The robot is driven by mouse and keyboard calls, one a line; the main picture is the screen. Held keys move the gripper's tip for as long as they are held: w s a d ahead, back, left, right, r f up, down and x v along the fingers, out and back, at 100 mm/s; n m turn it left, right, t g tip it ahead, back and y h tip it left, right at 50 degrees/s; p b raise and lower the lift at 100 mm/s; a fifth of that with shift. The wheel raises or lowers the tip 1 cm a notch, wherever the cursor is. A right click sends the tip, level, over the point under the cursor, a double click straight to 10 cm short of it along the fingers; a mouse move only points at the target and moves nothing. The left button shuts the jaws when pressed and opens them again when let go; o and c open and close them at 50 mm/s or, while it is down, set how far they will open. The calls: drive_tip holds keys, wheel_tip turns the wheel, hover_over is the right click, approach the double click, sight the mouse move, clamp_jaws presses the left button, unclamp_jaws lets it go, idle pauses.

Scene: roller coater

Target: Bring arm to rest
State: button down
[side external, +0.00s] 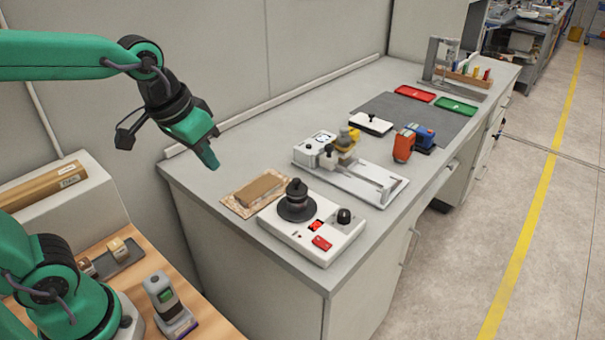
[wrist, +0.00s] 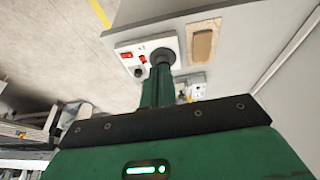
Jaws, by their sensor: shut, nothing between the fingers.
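My green and black arm reaches in from the left in the side external view. My gripper (side external: 209,163) points down and is shut and empty, in the air near the left end of the grey bench (side external: 215,196). It touches nothing that I can see. In the wrist view the closed green fingers (wrist: 158,85) stand in front of the white control box.
On the bench are a brown block on a tan sheet (side external: 233,207), a white control box (side external: 333,248) with a black knob, a white coater (side external: 375,187), and an orange tool (side external: 403,147). A wooden table (side external: 195,300) holds small items. The air around my gripper is clear.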

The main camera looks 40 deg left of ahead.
drive_tip(key=s+a+t, duration=0.1)
drive_tip(key=s+a, duration=0.2)
drive_tip(key=s, duration=0.4)
drive_tip(key=shift+a+f+t, duration=0.15)
drive_tip(key=shift+f+t, duration=0.15)
drive_tip(key=c, duration=2.2)
unclamp_jaws()
